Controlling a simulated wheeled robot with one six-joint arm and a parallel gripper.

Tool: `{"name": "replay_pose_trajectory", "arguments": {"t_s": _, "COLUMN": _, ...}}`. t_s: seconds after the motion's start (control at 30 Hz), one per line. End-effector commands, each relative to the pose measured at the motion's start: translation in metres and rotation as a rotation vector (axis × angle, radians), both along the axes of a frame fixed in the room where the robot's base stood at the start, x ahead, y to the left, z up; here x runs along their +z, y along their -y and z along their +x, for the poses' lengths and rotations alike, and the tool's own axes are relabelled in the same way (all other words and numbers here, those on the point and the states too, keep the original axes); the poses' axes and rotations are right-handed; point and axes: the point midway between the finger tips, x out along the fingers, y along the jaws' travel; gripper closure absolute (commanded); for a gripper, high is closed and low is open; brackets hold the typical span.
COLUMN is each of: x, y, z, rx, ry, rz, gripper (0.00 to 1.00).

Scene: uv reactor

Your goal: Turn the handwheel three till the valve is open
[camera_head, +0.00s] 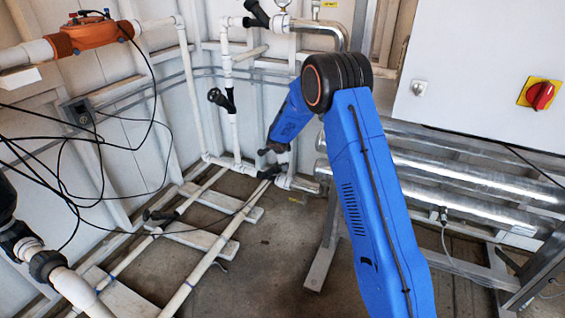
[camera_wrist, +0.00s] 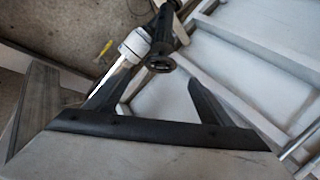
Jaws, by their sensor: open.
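In the wrist view my gripper (camera_wrist: 158,80) is open, its two dark fingers apart with nothing held between them. A black valve part (camera_wrist: 160,60) with a round end, joined to a white fitting (camera_wrist: 134,45), shows just beyond and between the fingertips. I cannot tell if a finger touches it. In the head view my gripper (camera_head: 272,148) is small, at the end of my blue arm, close to black fittings on the low pipes. A black handwheel-like valve (camera_head: 219,98) sits on the upright white pipe. No number shows, so I cannot tell which is handwheel three.
White pipes (camera_head: 215,248) run along the floor on boards, with a black valve handle (camera_head: 158,215). Silver pipes (camera_head: 450,178) lie at right below a white cabinet (camera_head: 470,60) with a red switch (camera_head: 540,95). Black cables (camera_head: 70,200) hang at left. Bare floor (camera_head: 270,270) lies in front.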

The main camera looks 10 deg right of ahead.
Motion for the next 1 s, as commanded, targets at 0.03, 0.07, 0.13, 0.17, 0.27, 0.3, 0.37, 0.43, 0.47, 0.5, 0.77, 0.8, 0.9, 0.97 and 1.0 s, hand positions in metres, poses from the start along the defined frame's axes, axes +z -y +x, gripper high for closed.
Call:
{"name": "replay_pose_trajectory", "arguments": {"t_s": 0.03, "x": 0.009, "y": -0.002, "z": -0.005, "rx": 0.0, "ry": 0.002, "rz": 0.001, "gripper": 0.25}}
{"name": "replay_pose_trajectory", "arguments": {"t_s": 0.07, "x": 0.013, "y": -0.003, "z": -0.008, "rx": -0.001, "ry": 0.001, "rz": 0.002, "gripper": 0.25}}
{"name": "replay_pose_trajectory", "arguments": {"t_s": 0.13, "x": 0.023, "y": -0.005, "z": -0.015, "rx": 0.0, "ry": 0.002, "rz": 0.001, "gripper": 0.25}}
{"name": "replay_pose_trajectory", "arguments": {"t_s": 0.17, "x": 0.027, "y": -0.006, "z": -0.018, "rx": 0.0, "ry": 0.002, "rz": 0.001, "gripper": 0.25}}
{"name": "replay_pose_trajectory", "arguments": {"t_s": 0.27, "x": 0.04, "y": -0.008, "z": -0.028, "rx": -0.001, "ry": 0.001, "rz": 0.001, "gripper": 0.25}}
{"name": "replay_pose_trajectory", "arguments": {"t_s": 0.3, "x": 0.044, "y": -0.009, "z": -0.031, "rx": -0.001, "ry": 0.001, "rz": 0.001, "gripper": 0.25}}
{"name": "replay_pose_trajectory", "arguments": {"t_s": 0.37, "x": 0.051, "y": -0.01, "z": -0.036, "rx": -0.001, "ry": 0.001, "rz": 0.001, "gripper": 0.25}}
{"name": "replay_pose_trajectory", "arguments": {"t_s": 0.43, "x": 0.056, "y": -0.012, "z": -0.04, "rx": -0.001, "ry": 0.001, "rz": 0.001, "gripper": 0.25}}
{"name": "replay_pose_trajectory", "arguments": {"t_s": 0.47, "x": 0.058, "y": -0.012, "z": -0.042, "rx": -0.001, "ry": 0.0, "rz": 0.001, "gripper": 0.25}}
{"name": "replay_pose_trajectory", "arguments": {"t_s": 0.5, "x": 0.061, "y": -0.013, "z": -0.043, "rx": -0.001, "ry": 0.0, "rz": 0.001, "gripper": 0.25}}
{"name": "replay_pose_trajectory", "arguments": {"t_s": 0.77, "x": 0.066, "y": -0.014, "z": -0.047, "rx": -0.001, "ry": 0.0, "rz": 0.001, "gripper": 0.25}}
{"name": "replay_pose_trajectory", "arguments": {"t_s": 0.8, "x": 0.066, "y": -0.014, "z": -0.047, "rx": -0.001, "ry": 0.0, "rz": 0.001, "gripper": 0.25}}
{"name": "replay_pose_trajectory", "arguments": {"t_s": 0.9, "x": 0.066, "y": -0.014, "z": -0.047, "rx": -0.001, "ry": 0.0, "rz": 0.001, "gripper": 0.25}}
{"name": "replay_pose_trajectory", "arguments": {"t_s": 0.97, "x": 0.066, "y": -0.013, "z": -0.047, "rx": -0.002, "ry": 0.0, "rz": 0.001, "gripper": 0.25}}
{"name": "replay_pose_trajectory", "arguments": {"t_s": 1.0, "x": 0.066, "y": -0.011, "z": -0.048, "rx": -0.003, "ry": 0.0, "rz": 0.002, "gripper": 0.25}}
